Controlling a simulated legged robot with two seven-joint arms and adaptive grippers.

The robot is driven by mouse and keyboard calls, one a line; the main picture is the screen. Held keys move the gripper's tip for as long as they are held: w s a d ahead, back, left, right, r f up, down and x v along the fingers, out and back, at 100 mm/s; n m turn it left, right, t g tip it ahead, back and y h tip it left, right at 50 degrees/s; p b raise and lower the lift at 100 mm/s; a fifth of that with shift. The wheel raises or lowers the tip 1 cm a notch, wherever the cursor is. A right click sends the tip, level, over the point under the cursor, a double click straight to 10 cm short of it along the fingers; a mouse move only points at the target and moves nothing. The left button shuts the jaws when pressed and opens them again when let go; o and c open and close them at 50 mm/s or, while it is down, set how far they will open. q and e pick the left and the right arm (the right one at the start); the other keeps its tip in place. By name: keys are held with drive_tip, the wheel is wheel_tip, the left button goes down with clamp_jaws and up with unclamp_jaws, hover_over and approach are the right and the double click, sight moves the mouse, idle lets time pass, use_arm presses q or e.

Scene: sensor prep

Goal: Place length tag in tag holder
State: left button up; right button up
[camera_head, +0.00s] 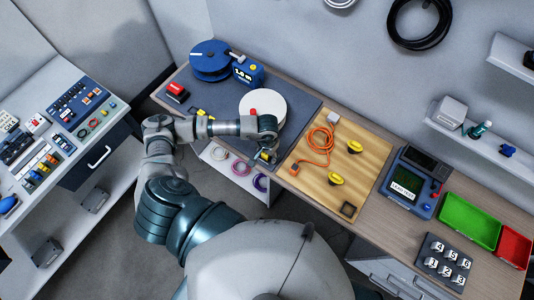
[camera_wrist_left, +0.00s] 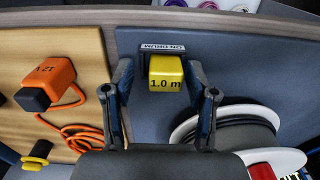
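The yellow length tag (camera_wrist_left: 165,78), marked "1.0 m", stands between the fingers of my left gripper (camera_wrist_left: 160,72) in the wrist view. A gap shows on the tag's left side; the right finger is close to it. The gripper looks open around the tag. A dark holder with a white label (camera_wrist_left: 162,47) is right behind the tag, at the grey mat's edge; the tag overlaps it, and its seating is hidden. In the head view my left gripper (camera_head: 267,154) is low over the mat's front edge, hiding most of the tag. My right gripper is not in view.
A white cable spool (camera_head: 264,104) stands on the grey mat (camera_head: 315,101) close behind my gripper. An orange cable (camera_head: 321,142) and yellow knobs (camera_head: 354,146) lie on the wooden board (camera_head: 372,165) to the right. A blue measuring device (camera_head: 247,71) stands at the back.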

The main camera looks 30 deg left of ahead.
use_arm(q)
drive_tip(key=shift+r, duration=0.35)
drive_tip(key=r, duration=0.2)
drive_tip(key=r+b, duration=0.1)
drive_tip(key=r, duration=0.1)
drive_tip(key=a+r, duration=0.1)
drive_tip(key=r, duration=0.1)
drive_tip(key=shift+r+b, duration=0.2)
drive_tip(key=shift+b, duration=0.15)
drive_tip(key=r, duration=0.5)
drive_tip(key=shift+d+b, duration=0.35)
drive_tip(key=shift+d, duration=0.05)
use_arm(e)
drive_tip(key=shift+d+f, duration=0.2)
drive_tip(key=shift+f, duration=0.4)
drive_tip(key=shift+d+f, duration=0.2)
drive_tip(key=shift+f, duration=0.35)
use_arm(q)
drive_tip(key=shift+a+f, duration=0.1)
drive_tip(key=shift+a, duration=0.1)
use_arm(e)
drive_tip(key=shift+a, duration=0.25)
